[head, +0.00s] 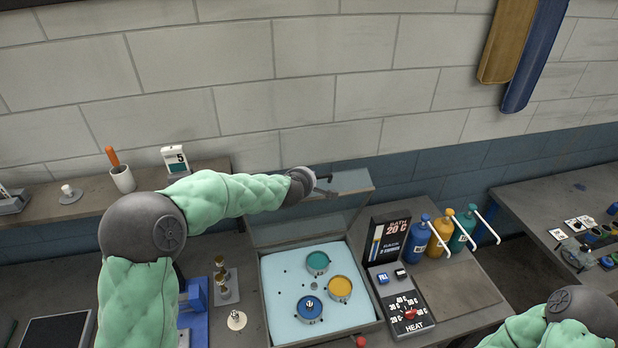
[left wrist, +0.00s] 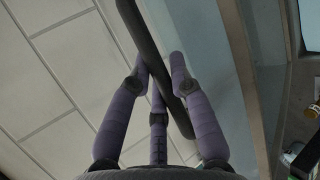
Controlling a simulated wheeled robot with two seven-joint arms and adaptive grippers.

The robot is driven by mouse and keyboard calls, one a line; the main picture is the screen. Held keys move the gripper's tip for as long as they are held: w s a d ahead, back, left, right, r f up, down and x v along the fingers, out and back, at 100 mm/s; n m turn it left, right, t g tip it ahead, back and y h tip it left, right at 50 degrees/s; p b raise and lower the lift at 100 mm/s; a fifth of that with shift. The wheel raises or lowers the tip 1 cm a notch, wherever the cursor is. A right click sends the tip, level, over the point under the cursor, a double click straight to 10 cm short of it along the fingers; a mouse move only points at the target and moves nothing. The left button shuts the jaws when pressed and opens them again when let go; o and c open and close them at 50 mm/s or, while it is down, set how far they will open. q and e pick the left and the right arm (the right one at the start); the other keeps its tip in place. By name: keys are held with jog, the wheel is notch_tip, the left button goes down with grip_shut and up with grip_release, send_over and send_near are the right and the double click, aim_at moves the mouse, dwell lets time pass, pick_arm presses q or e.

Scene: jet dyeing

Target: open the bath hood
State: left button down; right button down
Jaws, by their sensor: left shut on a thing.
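The bath hood (head: 347,187) is a clear panelled cover with a grey frame. It stands raised and tilted at the back of the bath (head: 266,306), leaving the pale blue inside uncovered from above. My left gripper (head: 324,180) is at the hood's upper part, partly hidden by my wrist. In the left wrist view its purple fingers (left wrist: 157,85) close around a dark bar, the hood handle (left wrist: 152,60). A clear panel edge (left wrist: 238,75) runs beside them. My right arm shows at the lower right of the head view, but its gripper is out of frame.
Teal (head: 318,262), yellow (head: 340,288) and blue (head: 310,308) round pots sit in the bath. A heat control panel (head: 405,310), a bath display (head: 390,238) and several pump bottles (head: 440,235) stand to its right. The tiled wall (head: 330,100) is close behind.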

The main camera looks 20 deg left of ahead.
pick_arm(q)
jog(key=shift+f, duration=0.15)
jog(key=c, duration=1.4)
grip_release()
jog(key=shift+s+r, duration=0.4)
jog(key=v, duration=1.1)
jog(key=shift+d, duration=0.1)
jog(key=shift+f, duration=0.1)
